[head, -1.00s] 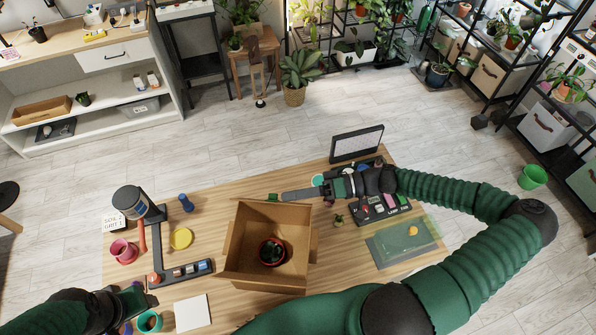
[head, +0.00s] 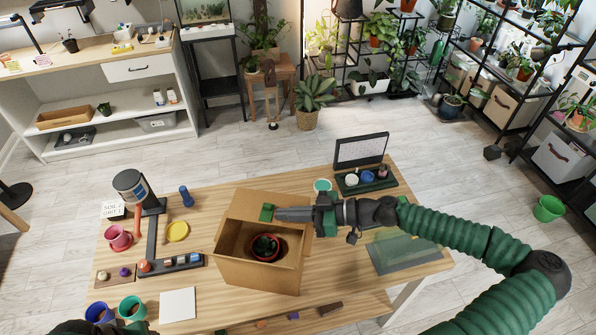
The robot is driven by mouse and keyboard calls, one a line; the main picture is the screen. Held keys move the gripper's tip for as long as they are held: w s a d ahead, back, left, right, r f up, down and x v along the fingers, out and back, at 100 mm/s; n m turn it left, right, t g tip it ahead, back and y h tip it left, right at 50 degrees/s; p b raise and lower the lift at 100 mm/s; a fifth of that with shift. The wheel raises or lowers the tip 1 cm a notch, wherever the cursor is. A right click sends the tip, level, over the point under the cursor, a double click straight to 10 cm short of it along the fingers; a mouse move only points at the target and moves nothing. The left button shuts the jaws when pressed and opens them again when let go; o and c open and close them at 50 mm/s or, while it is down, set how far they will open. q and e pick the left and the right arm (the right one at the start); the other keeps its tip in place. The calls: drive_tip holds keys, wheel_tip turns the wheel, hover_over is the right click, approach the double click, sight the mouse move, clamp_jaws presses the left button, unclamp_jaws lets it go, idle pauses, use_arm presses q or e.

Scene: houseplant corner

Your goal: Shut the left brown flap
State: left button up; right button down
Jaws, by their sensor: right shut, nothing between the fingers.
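An open brown cardboard box (head: 258,275) stands on the wooden table. Its left brown flap (head: 227,232) is open, leaning outward along the left side. A red pot with a small dark plant (head: 266,248) stands inside the box. My right gripper (head: 268,213) comes in from the right and is shut and empty, over the back part of the box opening. Its tip is to the right of the left flap, apart from it as far as I can tell. It hides part of the box's back and right rim. My left gripper is out of view; only a dark arm part shows at the bottom left.
A lamp-like stand (head: 133,188) and a yellow disc (head: 177,231) are left of the box. A white sheet (head: 178,305) lies at the front left. A green tray (head: 366,178) with small pots and a greenish mat (head: 405,250) are to the right.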

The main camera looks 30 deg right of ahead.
drive_tip(key=shift+s+a+f+n+b, duration=0.25)
drive_tip(key=shift+f+n+b, duration=0.3)
drive_tip(key=shift+n+b, duration=0.1)
